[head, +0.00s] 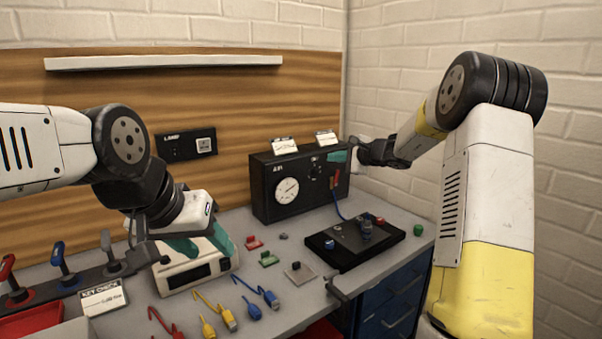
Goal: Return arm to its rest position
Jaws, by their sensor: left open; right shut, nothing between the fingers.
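My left arm comes in from the left edge and bends down. Its gripper (206,248) has two teal fingers spread apart, in front of a white box with a dark display (187,276). I see nothing between those fingers; whether they touch the box I cannot tell. My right arm rises at the right and reaches back to the left. Its gripper (337,157) is shut and empty, at the upper right of the black gauge box (268,205). Its teal fingertips overlap that box in the picture; contact cannot be told.
A black board with knobs (335,252) lies on the grey bench. Colored cables (262,294) and small blocks (268,259) lie at the front middle. Colored-handled levers (60,262) and a lettered card (104,298) are at left. Blue drawers (394,300) sit below. A shelf (163,62) hangs behind.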

